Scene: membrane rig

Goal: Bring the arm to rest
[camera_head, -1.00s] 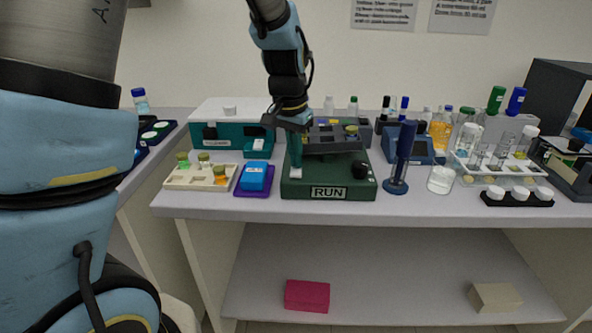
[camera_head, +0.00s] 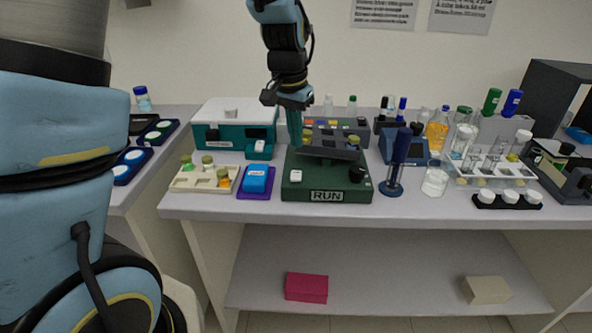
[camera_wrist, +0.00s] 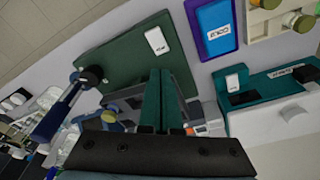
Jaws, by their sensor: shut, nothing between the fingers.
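My gripper (camera_head: 294,128) hangs from the arm above the back left part of the green RUN device (camera_head: 327,182). Its teal fingers point down, are shut and hold nothing. In the wrist view the shut fingers (camera_wrist: 162,100) reach out over the device's green top (camera_wrist: 125,55), with its white switch (camera_wrist: 156,40) just beyond the tips. The fingertips look raised above the device, apart from the switch.
A dark tilted platform (camera_head: 328,152) on the device is close to the right of my fingers. A teal-and-white box (camera_head: 222,135) stands left, a blue block (camera_head: 256,178) in front of it. A blue upright cylinder (camera_head: 398,160) stands right. Room above the bench is free.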

